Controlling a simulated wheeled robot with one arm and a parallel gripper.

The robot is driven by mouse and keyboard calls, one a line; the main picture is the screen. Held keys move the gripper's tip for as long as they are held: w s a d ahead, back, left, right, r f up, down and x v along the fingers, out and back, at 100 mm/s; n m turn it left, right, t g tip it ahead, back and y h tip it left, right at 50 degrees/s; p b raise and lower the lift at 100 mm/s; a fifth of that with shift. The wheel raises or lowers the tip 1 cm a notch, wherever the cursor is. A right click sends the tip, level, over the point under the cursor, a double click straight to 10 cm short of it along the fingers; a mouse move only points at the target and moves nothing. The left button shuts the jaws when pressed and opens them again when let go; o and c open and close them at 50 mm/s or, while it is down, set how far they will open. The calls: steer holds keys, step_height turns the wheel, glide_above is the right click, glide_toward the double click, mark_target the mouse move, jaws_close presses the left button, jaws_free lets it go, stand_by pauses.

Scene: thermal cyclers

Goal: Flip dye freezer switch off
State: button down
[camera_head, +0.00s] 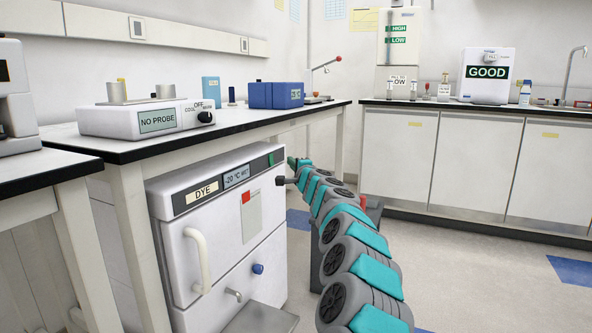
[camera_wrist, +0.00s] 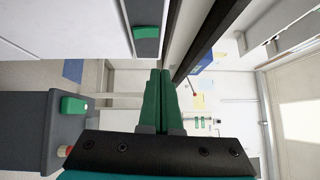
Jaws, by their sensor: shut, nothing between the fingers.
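The dye freezer (camera_head: 185,232) is a white box under the bench, with a "DYE" label and a "-20 °C" display on its dark top strip. Its green switch (camera_head: 271,159) is at the right end of that strip. The switch also shows in the wrist view (camera_wrist: 147,32), at the upper middle. My gripper (camera_wrist: 160,72) is shut and empty, with its green fingers side by side. In the wrist view its tips appear just below the switch, with a gap in the picture. I cannot tell contact or which way the switch is set.
The black-edged bench top (camera_head: 140,150) overhangs the freezer. A white "NO PROBE" unit (camera_head: 130,120) and a blue box (camera_head: 275,95) stand on it. A white door handle (camera_head: 199,260) sticks out from the freezer front. White cabinets (camera_head: 450,165) line the back. Floor to the right is clear.

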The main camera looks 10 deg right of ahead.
steer(key=shift+s+d+r+b, duration=0.15)
steer(key=shift+s+b, duration=0.25)
steer(key=shift+s, duration=0.65)
steer(key=shift+s+d+r+b, duration=0.1)
steer(key=shift+s+b, duration=0.25)
steer(key=shift+s, duration=0.7)
